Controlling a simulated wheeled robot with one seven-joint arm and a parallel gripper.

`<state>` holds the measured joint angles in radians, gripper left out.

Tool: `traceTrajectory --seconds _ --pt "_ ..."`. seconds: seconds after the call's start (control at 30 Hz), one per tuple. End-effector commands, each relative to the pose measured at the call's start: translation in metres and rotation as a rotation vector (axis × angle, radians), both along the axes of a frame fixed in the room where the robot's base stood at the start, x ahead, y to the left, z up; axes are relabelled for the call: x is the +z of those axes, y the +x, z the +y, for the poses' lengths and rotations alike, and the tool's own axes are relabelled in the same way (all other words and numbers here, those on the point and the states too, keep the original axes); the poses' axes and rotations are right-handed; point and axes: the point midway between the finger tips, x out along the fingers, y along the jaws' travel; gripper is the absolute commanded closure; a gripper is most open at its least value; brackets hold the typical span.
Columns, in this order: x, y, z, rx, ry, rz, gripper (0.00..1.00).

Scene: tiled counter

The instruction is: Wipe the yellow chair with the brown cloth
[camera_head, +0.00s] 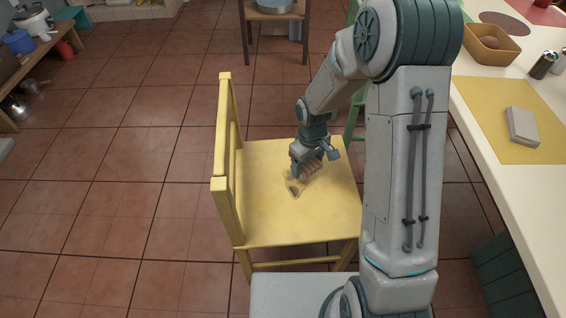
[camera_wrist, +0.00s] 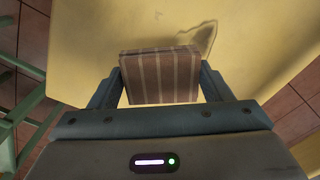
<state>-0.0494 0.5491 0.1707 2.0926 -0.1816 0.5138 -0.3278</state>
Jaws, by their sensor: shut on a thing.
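The yellow chair (camera_head: 275,225) stands on the tiled floor in the middle of the head view, its backrest on the left. Its seat also fills much of the wrist view (camera_wrist: 90,30). A dark smudge (camera_head: 294,190) marks the seat; it also shows in the wrist view (camera_wrist: 203,38), just beyond the cloth. My gripper (camera_head: 304,168) is over the seat beside the smudge, shut on the brown striped cloth (camera_wrist: 160,78). In the head view the cloth (camera_head: 312,168) is partly hidden by the fingers. I cannot tell whether it touches the seat.
A counter (camera_head: 480,125) runs along the right, with a yellow mat (camera_head: 490,105), a light block (camera_head: 522,126) and a tan tray (camera_head: 470,45). A green chair or stool (camera_head: 354,115) stands behind my arm. A wooden bench (camera_head: 30,70) with pots is at far left. Floor left of the chair is clear.

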Motion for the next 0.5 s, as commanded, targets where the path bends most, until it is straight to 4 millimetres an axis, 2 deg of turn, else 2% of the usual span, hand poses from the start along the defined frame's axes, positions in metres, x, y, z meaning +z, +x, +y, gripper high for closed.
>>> traceTrajectory --seconds 0.03,0.2,0.5 --pt "0.009 0.0 0.0 0.0 0.001 -0.001 0.53" --pt "0.023 0.0 0.001 0.0 0.001 -0.001 0.53" --pt "0.032 0.0 0.001 0.001 0.001 -0.001 0.53"
